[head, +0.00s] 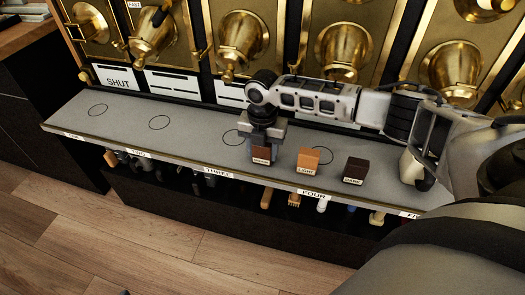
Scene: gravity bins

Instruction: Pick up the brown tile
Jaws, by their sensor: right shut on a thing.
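The brown tile (261,156) is a small block with a pale label on its front; the label is too small to read surely. My right gripper (262,144) points down over it and is shut on it, near the front edge of the grey shelf (190,143). I cannot tell whether the tile touches the shelf. To its right stand an orange-tan tile (308,158) with a label that seems to read LIGHT, and a very dark brown tile (355,168) with a label that seems to read DARK. My left gripper is not in view.
Several brass spouts (243,40) line the wall behind the shelf, with a white SHUT card (117,79) at left. The shelf has drawn circles and a numbered front edge. Several tools (322,204) hang below it. The shelf's left part is clear.

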